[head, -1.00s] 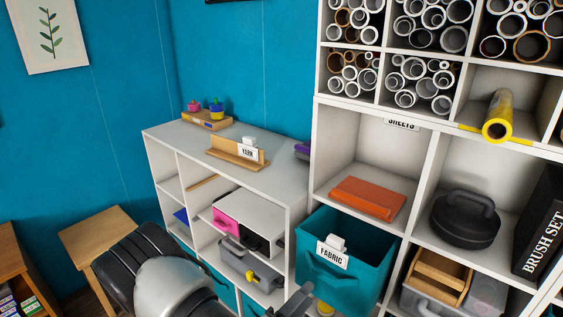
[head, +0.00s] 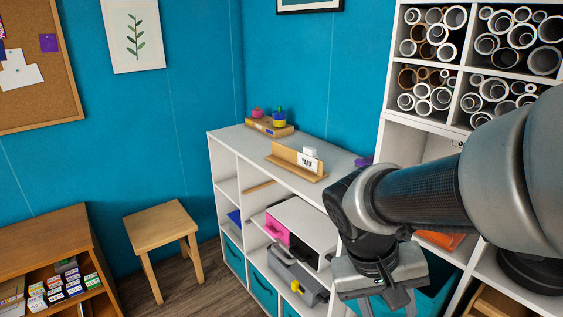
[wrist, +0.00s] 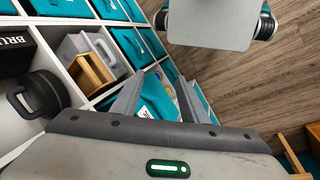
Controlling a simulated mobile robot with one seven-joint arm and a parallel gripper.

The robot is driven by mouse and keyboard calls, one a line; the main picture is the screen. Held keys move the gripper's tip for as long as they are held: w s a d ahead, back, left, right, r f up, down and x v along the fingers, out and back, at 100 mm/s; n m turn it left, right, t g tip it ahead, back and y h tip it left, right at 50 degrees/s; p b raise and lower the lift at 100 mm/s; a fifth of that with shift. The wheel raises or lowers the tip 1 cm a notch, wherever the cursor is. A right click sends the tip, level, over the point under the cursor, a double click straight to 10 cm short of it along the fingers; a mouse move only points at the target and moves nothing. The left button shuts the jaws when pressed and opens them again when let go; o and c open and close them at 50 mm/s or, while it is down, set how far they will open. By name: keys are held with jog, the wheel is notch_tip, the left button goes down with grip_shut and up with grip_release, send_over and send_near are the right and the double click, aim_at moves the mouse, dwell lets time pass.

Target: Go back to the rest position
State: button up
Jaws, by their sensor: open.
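My gripper (head: 388,303) hangs at the lower right of the head view, pointing down in front of the white shelving. Its fingertips run off the bottom edge of that view. In the wrist view my gripper (wrist: 158,97) shows two grey fingers spread apart. No object is held between them. A teal bin (wrist: 155,97) is seen through the gap, beyond the fingers. My arm covers much of the right side of the head view.
A wooden stool (head: 160,228) and a wooden cabinet (head: 45,245) stand to the left. Bare wooden floor shows between stool and shelf. Tube cubbies (head: 467,65) rise behind my arm.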

jog(key=a+r+t+y+p, duration=0.2)
jog(key=r+p, duration=0.5)
jog(key=r, duration=0.5)
jog(key=s+a+r+n+t+y+p, duration=0.1)
jog(key=a+r+t+y+p, duration=0.1)
jog(key=r+p, duration=0.6)
notch_tip(320, 180, up, 5)
jog(key=shift+f+t, duration=0.2)
jog(key=shift+t, duration=0.6)
